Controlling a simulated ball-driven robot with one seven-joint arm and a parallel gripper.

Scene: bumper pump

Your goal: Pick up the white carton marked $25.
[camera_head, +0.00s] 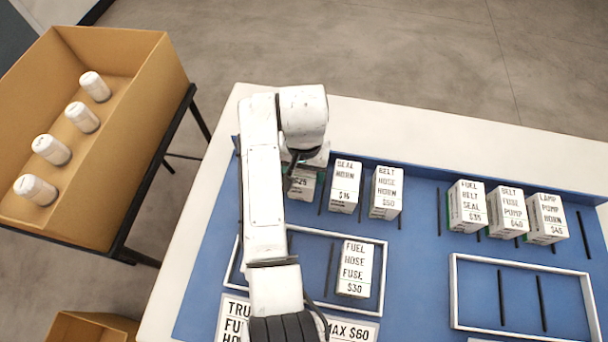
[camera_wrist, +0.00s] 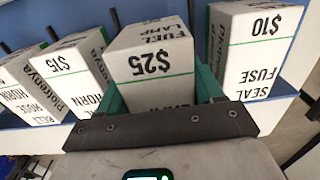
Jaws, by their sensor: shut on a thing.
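The white carton marked $25 (camera_wrist: 150,62) is in the middle of the wrist view, with FUEL LAMP on its top and a green line round it. In the head view the carton (camera_head: 303,184) is in the back row, partly hidden by my arm. My gripper (camera_wrist: 160,92) is shut on this carton, with a green-padded finger on each side of it. My gripper (camera_head: 294,172) also shows from above in the head view. I cannot tell whether the carton is clear of the blue surface.
The $15 carton (camera_wrist: 68,65) and the $10 carton (camera_wrist: 247,50) stand close on either side. More cartons (camera_head: 385,190) stand along the blue board (camera_head: 420,240). A $30 carton (camera_head: 355,267) stands in a white frame. A brown box (camera_head: 150,110) with white cans is at left.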

